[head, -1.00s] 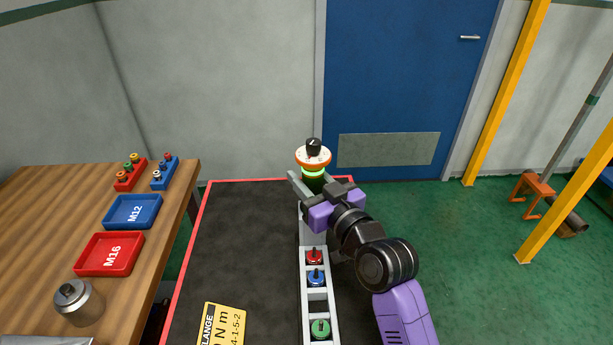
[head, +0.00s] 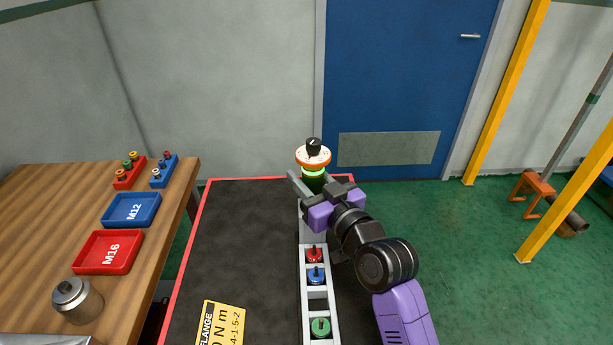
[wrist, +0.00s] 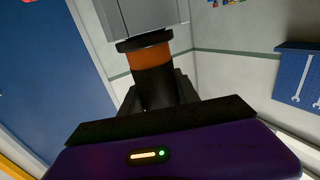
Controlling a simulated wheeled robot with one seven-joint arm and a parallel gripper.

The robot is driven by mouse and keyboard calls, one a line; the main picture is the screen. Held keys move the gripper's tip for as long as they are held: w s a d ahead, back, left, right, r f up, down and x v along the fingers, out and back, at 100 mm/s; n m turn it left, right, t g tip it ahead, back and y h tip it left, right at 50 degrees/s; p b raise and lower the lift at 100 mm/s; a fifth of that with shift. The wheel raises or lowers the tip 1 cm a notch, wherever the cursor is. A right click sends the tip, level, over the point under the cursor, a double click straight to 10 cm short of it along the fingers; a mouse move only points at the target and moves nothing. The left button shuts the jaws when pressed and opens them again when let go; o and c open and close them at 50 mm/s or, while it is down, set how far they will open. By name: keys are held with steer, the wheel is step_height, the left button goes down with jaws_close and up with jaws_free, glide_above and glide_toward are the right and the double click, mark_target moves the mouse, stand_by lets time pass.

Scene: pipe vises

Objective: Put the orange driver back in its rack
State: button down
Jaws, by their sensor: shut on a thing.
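The orange driver (head: 313,156) is upright in the head view, with a black knob on an orange-and-white top and a glowing green ring below. My gripper (head: 326,194) is shut on its dark body, under that top. In the wrist view the driver's orange band (wrist: 150,57) shows beyond my fingers, with a grey slotted block past it. I cannot tell whether that block belongs to the driver. The grey rack (head: 306,315) runs toward the camera below my gripper. It holds red, blue and green-topped pieces, with an empty slot between blue and green. The driver's lower end is hidden.
A wooden table (head: 60,210) at left bears a blue M12 tray (head: 132,210), a red M16 tray (head: 108,252) and a metal canister (head: 78,302). A yellow sign (head: 222,325) lies on the dark mat (head: 245,235).

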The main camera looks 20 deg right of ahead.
mark_target(318, 191)
steer(key=shift+f, duration=0.1)
stand_by(0.3)
steer(key=c, duration=0.8)
jaws_free()
steer(key=shift+f, duration=0.2)
steer(key=s, duration=0.4)
steer(key=s+d+b, duration=0.1)
steer(key=s, duration=0.2)
steer(key=shift+s+d+r, duration=0.1)
steer(key=shift+s+r, duration=0.1)
steer(key=shift+s, duration=0.15)
